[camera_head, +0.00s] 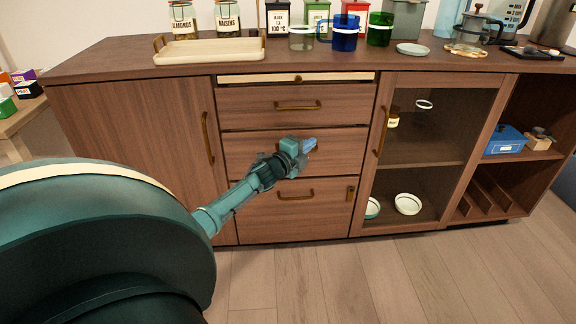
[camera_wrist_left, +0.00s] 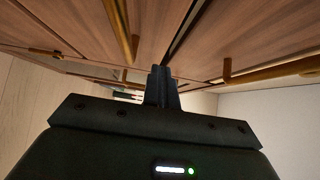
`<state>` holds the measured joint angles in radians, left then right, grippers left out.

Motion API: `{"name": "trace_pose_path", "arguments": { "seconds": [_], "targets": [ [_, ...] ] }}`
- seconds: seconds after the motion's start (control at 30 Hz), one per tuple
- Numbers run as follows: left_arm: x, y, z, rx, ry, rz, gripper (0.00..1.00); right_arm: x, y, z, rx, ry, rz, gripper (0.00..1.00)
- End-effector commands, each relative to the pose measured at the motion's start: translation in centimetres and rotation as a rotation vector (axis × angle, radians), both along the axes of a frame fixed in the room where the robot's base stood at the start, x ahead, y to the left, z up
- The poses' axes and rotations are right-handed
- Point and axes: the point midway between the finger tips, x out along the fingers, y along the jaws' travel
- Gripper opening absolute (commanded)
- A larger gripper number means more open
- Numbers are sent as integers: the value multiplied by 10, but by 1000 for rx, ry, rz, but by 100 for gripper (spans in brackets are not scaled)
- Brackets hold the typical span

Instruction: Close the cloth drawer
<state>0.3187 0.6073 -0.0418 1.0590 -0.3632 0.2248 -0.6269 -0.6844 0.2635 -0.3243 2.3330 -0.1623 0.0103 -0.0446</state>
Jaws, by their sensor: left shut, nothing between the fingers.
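The wooden cabinet has a stack of drawers in its middle bay. The upper drawer (camera_head: 340,107) has a brass bar handle, and the middle drawer (camera_head: 345,140) lies behind my left gripper (camera_head: 308,145). The lower drawer (camera_head: 325,218) has a brass handle and a small brass plate. No label shows which one is the cloth drawer, and all the fronts look about flush. My left gripper is shut and empty in front of the middle drawer, hiding its handle. In the left wrist view its shut fingers (camera_wrist_left: 161,86) are close to the wood fronts; contact cannot be told. My right gripper is not in view.
A thin pale board (camera_head: 245,79) with a knob sits above the drawers. A glass door (camera_head: 445,125) is on the right and a wooden door (camera_head: 140,150) on the left. A tray (camera_head: 210,56) and jars stand on top. The floor in front is clear.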

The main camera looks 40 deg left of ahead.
Motion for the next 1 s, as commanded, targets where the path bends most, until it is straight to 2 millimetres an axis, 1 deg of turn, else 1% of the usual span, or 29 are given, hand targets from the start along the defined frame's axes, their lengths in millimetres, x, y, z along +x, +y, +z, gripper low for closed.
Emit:
{"name": "trace_pose_path", "arguments": {
  "seconds": [0.03,0.3,0.4,0.5,0.7,0.93,1.0],
  "targets": [
    [-8,-2,0,0,4,-2,0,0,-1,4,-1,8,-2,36],
    [-60,-7,-1,-3,6,-5,0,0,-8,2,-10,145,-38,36],
    [-76,-8,-1,-2,5,-4,0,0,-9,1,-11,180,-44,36],
    [-88,-9,-1,-2,4,-5,0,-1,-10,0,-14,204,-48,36],
    [-100,-10,-2,-1,3,-5,0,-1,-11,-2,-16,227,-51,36],
    [-100,-10,-1,-1,2,-5,0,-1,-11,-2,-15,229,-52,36],
    [-100,-10,5,-1,2,-5,0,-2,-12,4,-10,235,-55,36]
  ]
}}
